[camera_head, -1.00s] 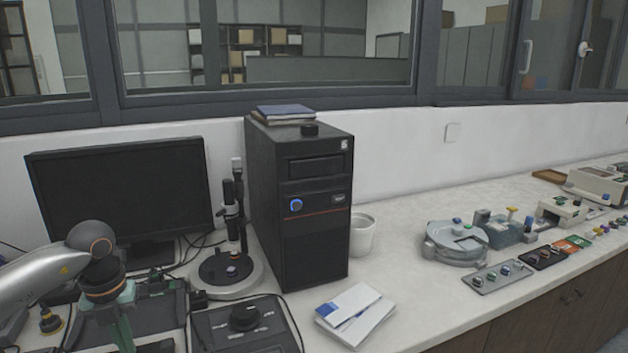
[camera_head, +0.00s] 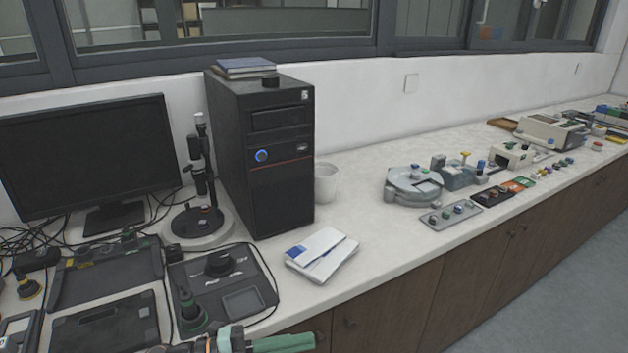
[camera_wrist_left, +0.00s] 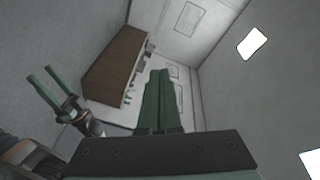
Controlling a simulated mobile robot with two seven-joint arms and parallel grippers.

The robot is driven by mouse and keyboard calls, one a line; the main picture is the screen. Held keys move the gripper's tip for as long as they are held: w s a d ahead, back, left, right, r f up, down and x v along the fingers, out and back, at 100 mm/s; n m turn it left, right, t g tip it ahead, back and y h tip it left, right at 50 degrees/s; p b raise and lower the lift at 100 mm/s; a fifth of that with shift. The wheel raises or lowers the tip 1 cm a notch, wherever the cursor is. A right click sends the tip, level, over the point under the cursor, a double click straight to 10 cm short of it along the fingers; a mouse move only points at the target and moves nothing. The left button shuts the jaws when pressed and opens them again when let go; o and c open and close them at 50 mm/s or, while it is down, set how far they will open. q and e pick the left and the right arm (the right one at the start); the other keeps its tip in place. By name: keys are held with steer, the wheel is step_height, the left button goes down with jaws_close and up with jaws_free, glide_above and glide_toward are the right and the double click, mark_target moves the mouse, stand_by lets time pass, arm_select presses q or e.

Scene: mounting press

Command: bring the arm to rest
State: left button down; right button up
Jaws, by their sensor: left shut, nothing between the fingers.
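My left gripper (camera_head: 283,343) is at the bottom edge of the head view, with its green fingers pointing right. In the left wrist view its green fingers (camera_wrist_left: 159,72) lie together, shut with nothing between them. It is in front of the bench and apart from the items on it, though the lower edge of the head view cuts off part of the arm. My right gripper (camera_wrist_left: 39,73) shows at the left of the left wrist view, with its two green fingers spread apart and empty. It is not seen in the head view.
The bench holds a monitor (camera_head: 88,158), a black tower (camera_head: 282,195), a microscope-like stand (camera_head: 198,226), a black control panel (camera_head: 243,300), white booklets (camera_head: 322,255) and a white cup (camera_head: 326,184). Several small devices stand further right. The floor (camera_head: 540,270) at right is clear.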

arm_select(q)
steer(key=a+f+n+t+y, duration=0.8)
steer(key=f+n+t+y, duration=0.25)
steer(key=n, duration=0.85)
steer(key=s+a+f+n+g+y, duration=0.2)
steer(key=s+f+n, duration=0.1)
steer(key=s+f, duration=0.4)
steer(key=s+a+f+n+g+y+p, duration=0.1)
steer(key=s+a+f+n+g+y, duration=0.1)
steer(key=s+f, duration=0.4)
steer(key=shift+s+a+f+n+g, duration=0.35)
steer(key=shift+s+a+n+g, duration=0.4)
steer(key=shift+a+n, duration=0.15)
steer(key=shift+y, duration=0.25)
